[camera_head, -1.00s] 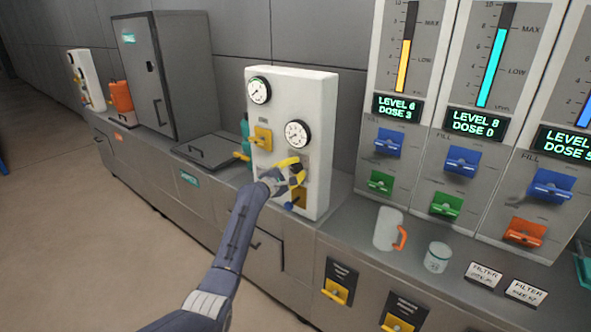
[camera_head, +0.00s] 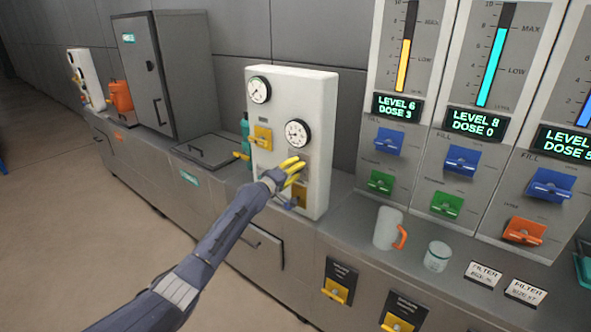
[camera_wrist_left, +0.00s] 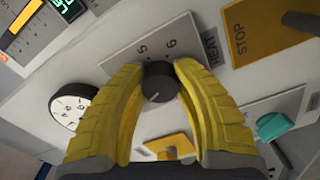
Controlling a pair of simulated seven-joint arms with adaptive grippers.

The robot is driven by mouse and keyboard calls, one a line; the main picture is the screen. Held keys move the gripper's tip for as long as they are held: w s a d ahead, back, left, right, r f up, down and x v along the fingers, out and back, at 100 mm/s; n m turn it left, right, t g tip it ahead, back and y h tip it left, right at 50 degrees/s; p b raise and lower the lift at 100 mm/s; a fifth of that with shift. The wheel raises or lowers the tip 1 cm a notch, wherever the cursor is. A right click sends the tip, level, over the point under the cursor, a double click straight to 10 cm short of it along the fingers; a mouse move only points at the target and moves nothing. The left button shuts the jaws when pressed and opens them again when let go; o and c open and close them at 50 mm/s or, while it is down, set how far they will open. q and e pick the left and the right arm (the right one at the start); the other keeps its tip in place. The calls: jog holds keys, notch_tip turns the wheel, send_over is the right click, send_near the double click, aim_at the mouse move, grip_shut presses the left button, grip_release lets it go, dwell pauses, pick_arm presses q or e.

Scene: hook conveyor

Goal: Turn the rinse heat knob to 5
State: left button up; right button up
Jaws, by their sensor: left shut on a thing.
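The heat knob (camera_wrist_left: 160,82) is a round dark knob on a grey plate marked HEAT (camera_wrist_left: 209,47) in the left wrist view. The numbers 5 and 6 show above it, and a pale line on the knob points to the lower left there. My left gripper (camera_wrist_left: 160,75) has its yellow fingers closed on the knob's two sides. In the head view the left gripper (camera_head: 296,168) is at the front of the white panel (camera_head: 318,110), below the lower gauge, and its fingers hide the knob.
A yellow STOP plate (camera_wrist_left: 270,32) with a dark lever is close beside the knob. An upper gauge (camera_head: 259,90), a lower gauge (camera_head: 297,133) and a yellow valve (camera_head: 262,138) share the panel. A mug (camera_head: 388,228) stands to the right on the counter.

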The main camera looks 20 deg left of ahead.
pick_arm(q)
jog(key=m, duration=0.6)
jog(key=shift+d+f+m, duration=0.15)
jog(key=shift+d+m, duration=0.1)
jog(key=shift+m, duration=0.05)
jog(key=m, duration=0.5)
jog(key=shift+a+f, duration=0.1)
jog(key=shift+f, duration=0.1)
jog(key=m, duration=0.5)
jog(key=shift+a+m, duration=0.15)
jog(key=shift+m, duration=0.25)
jog(key=m, duration=0.4)
jog(key=shift+a+m, duration=0.15)
jog(key=shift+m, duration=0.15)
jog(key=shift+f+m, duration=0.1)
jog(key=shift+m, duration=0.2)
jog(key=o, duration=0.9)
jog(key=shift+a, duration=0.1)
jog(key=o, duration=0.4)
jog(key=shift+w+r, duration=0.1)
jog(key=shift+r, duration=0.15)
